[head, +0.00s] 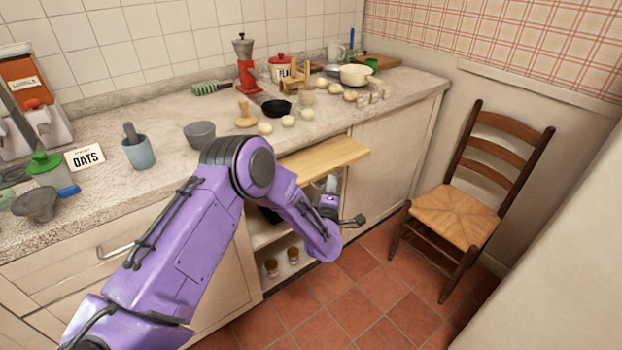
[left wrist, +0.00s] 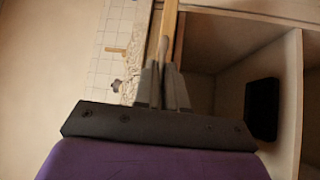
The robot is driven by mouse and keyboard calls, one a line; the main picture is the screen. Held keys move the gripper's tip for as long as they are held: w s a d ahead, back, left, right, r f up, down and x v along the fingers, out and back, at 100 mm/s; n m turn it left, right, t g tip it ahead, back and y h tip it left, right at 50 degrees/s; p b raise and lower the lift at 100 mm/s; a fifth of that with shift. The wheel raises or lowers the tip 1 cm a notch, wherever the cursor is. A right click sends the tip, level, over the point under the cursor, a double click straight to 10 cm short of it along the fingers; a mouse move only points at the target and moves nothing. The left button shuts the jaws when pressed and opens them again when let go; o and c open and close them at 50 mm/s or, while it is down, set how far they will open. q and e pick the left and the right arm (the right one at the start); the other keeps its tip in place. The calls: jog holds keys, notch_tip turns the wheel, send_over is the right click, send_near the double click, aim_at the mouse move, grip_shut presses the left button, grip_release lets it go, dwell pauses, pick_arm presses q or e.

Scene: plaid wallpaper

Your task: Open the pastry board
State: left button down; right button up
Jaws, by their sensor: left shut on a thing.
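The pastry board (head: 325,157) is a pale wooden slab that sticks out from under the countertop, above an open cupboard. My left gripper (head: 331,184) is at the board's front, just below its edge in the head view. In the left wrist view the board (left wrist: 170,20) shows edge-on as a narrow strip. There the gripper's two fingers (left wrist: 163,72) are closed together around a small pale part at the board's front, probably its knob. My arm hides part of the board's left side. My right gripper is in neither view.
The countertop (head: 200,110) holds a mortar, a black pan, dough balls and jars. Below the board, the open cupboard has shelves with small glasses (head: 293,254). A wooden chair (head: 455,215) stands at the right, with clear tiled floor (head: 335,290) in front of the cupboards.

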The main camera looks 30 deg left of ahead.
pick_arm(q)
jog(key=s+d, duration=0.3)
jog(key=d, duration=0.4)
jog(key=s+d+b, duration=0.1)
jog(key=s+d, duration=0.2)
jog(key=d, duration=0.4)
jog(key=shift+d, duration=0.25)
jog(key=c, duration=1.2)
grip_release()
jog(key=b+v, duration=0.1)
jog(key=v, duration=0.9)
jog(key=shift+s+d, duration=0.15)
jog(key=shift+s, duration=0.1)
